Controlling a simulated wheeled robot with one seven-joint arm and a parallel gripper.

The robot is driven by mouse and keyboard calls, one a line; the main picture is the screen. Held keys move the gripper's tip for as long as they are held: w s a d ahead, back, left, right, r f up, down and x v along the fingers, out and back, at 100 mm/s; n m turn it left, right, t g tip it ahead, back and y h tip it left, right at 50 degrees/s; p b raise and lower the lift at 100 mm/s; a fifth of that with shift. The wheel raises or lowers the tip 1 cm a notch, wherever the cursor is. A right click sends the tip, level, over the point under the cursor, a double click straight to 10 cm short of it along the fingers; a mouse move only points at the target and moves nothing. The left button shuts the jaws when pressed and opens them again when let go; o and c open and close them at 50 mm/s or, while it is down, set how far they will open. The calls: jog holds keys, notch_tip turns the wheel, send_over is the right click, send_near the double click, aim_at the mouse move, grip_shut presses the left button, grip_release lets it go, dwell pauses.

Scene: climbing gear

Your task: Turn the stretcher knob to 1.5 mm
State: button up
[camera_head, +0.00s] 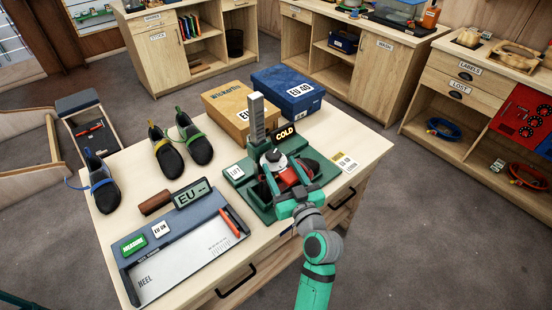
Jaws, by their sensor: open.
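The stretcher (262,206) is a green machine with a grey upright column and a small display reading COLD (284,134). It stands on the right half of the wooden table. My gripper (284,182) is at the front of the stretcher, its green fingers apart around or just in front of a red part there. A round grey piece sits just behind the fingers. I cannot tell which part is the knob, nor whether the fingers touch it. No millimetre scale is readable. A dark shoe shows partly behind my gripper.
Dark climbing shoes (168,158) stand at the table's left. A foot-measuring board (182,268) lies in front of them, with an EU display (191,194) behind. Tan (236,107) and blue (291,95) shoe boxes stand at the back. A card (345,162) lies right of the stretcher.

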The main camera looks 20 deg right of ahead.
aim_at(276, 160)
jog(key=shift+w+a, duration=0.1)
jog(key=shift+w, duration=2.1)
jog(key=c, duration=1.1)
